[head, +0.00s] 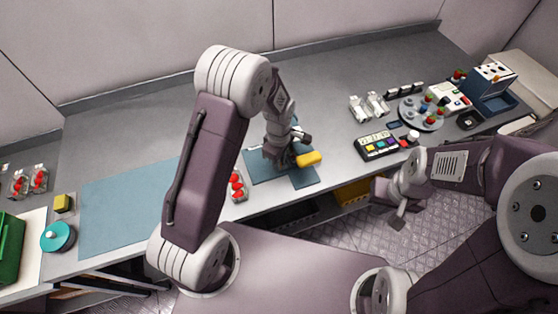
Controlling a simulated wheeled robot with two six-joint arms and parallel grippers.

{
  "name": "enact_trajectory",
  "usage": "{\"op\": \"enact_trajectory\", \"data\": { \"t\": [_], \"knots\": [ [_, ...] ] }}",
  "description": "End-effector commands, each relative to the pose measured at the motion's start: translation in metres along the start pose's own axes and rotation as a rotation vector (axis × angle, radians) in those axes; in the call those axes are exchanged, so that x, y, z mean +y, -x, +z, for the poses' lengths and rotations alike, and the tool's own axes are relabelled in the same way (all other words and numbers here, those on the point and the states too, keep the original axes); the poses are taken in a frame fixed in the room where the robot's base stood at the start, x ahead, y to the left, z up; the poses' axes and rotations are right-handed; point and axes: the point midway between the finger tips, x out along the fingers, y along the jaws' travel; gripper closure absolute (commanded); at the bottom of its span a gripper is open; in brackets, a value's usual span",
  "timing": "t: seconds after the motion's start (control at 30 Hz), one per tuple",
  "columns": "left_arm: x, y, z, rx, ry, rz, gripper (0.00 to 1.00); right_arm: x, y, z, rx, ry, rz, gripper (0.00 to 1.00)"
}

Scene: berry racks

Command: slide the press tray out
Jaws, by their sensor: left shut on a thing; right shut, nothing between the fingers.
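My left gripper (292,157) is over the middle of the counter, pointing down. It is shut on a yellow block (310,159), though the arm hides part of the grip. The block is just above or on a dark blue-grey mat (304,180); I cannot tell which. My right gripper (398,222) is shut and empty, in front of the counter edge. A blue machine with a pale top (492,76), which may be the press, stands at the far right. A blue tray-like part (497,107) shows at its base. Both grippers are well apart from it.
A round grey tray with small jars (405,118) and a box of coloured squares (376,146) stand on the right counter. A teal round pot (57,237) and green crate (9,250) are far left. A large blue mat (120,200) is bare.

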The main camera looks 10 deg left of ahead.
Motion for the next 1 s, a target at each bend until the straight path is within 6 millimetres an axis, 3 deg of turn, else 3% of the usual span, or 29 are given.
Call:
{"op": "enact_trajectory", "data": {
  "t": [0.67, 1.0],
  "knots": [
    [0.002, 0.003, -0.003, 0.002, 0.001, 0.010, 1.00, 0.000, 0.001, 0.000, 0.000, 0.000, 0.000, 1.00],
    [-0.053, 0.003, -0.048, 0.002, 0.004, 0.010, 1.00, 0.000, 0.002, 0.000, 0.000, 0.000, 0.000, 1.00]
  ]
}}
